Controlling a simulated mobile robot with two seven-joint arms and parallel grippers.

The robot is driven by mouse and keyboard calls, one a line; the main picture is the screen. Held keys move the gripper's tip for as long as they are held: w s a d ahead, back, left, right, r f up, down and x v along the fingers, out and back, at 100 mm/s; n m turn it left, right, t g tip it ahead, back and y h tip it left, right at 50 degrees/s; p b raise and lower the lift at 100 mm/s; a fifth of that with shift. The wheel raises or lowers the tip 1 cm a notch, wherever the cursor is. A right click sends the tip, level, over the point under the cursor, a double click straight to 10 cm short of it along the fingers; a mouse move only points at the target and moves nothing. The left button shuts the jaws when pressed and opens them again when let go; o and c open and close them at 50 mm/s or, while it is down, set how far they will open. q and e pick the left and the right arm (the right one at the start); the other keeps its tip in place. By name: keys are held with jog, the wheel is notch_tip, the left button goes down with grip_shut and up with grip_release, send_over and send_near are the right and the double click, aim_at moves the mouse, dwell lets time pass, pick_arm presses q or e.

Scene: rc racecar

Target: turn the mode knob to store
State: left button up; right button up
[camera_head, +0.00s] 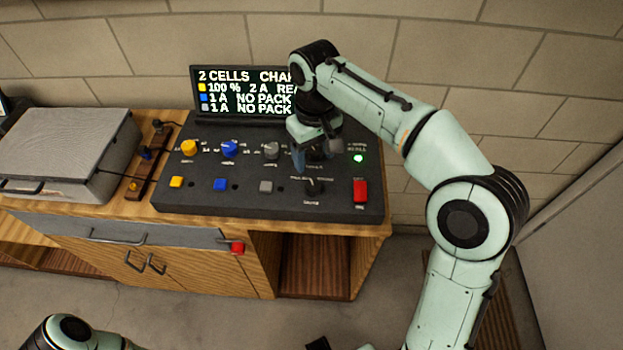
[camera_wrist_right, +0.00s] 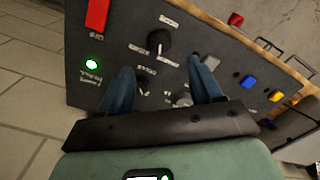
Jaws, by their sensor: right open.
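The dark control panel (camera_head: 250,202) stands on the wooden bench and carries two black knobs. The nearer black knob (camera_head: 313,187) is uncovered; in the right wrist view it (camera_wrist_right: 158,42) has a pale pointer line and small labels around it. The farther black knob (camera_wrist_right: 143,89) lies between my right gripper's fingers, mostly hidden. The labels are too small to read, so I cannot tell which is the mode knob. My right gripper (camera_head: 316,158) points down over the farther knob, open, its blue fingers (camera_wrist_right: 160,88) apart. Contact with the knob is unclear. My left gripper is out of view.
A screen (camera_head: 243,92) behind the panel is partly hidden by my right arm. Yellow (camera_head: 189,148), blue (camera_head: 229,149) and grey (camera_head: 271,149) knobs sit left of the gripper. A red switch (camera_head: 360,191) and green light (camera_head: 359,158) are right. A grey case (camera_head: 75,145) stands left.

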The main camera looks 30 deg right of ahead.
aim_at(313, 186)
notch_tip(313, 186, down, 10)
jog(key=shift+w+f+b, duration=0.1)
jog(key=shift+f+b, duration=0.15)
jog(key=shift+b, duration=0.65)
jog(key=c, duration=1.1)
jog(key=shift+o, duration=0.2)
